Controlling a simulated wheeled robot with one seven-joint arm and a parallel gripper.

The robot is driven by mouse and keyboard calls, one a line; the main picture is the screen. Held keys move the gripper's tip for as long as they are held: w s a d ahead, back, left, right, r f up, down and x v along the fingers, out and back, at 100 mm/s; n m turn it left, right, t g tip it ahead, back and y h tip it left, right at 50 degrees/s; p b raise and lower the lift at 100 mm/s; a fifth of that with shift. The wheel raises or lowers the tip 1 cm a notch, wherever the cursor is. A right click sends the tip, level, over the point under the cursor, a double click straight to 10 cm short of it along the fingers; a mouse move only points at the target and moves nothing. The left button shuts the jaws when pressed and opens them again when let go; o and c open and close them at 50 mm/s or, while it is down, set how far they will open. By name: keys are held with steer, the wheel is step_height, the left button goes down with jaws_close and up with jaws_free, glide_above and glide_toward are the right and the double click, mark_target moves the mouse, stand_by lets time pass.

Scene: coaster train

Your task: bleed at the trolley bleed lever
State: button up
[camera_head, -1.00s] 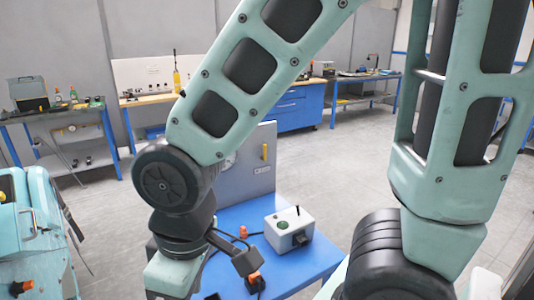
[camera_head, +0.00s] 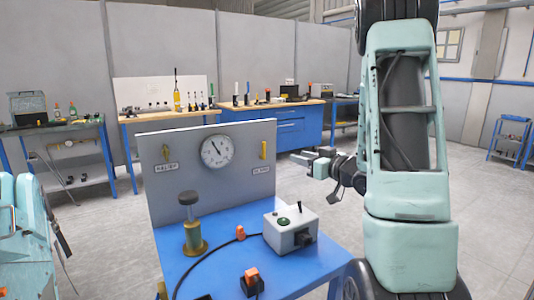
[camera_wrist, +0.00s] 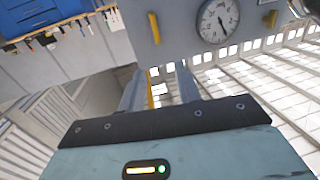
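The trolley's upright grey panel (camera_head: 205,185) carries a round gauge (camera_head: 216,151) and two small yellow levers. That view is upside down and shows the gauge (camera_wrist: 218,20) and a yellow lever (camera_wrist: 153,28).
The blue trolley top (camera_head: 205,278) holds a brass cylinder with a black knob (camera_head: 193,228), a grey box with a green button (camera_head: 290,227), a cable and orange-topped parts. A teal machine (camera_head: 28,240) stands at left. Workbenches line the back wall. Floor at right is open.

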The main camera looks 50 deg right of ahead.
steer(key=p, duration=0.4)
glide_toward(262, 150)
steer(key=w+d+r, duration=0.1)
steer(key=w+r, duration=0.1)
steer(key=w, duration=0.6)
steer(key=shift+d, duration=0.2)
steer(key=shift+c, duration=0.3)
jaws_close()
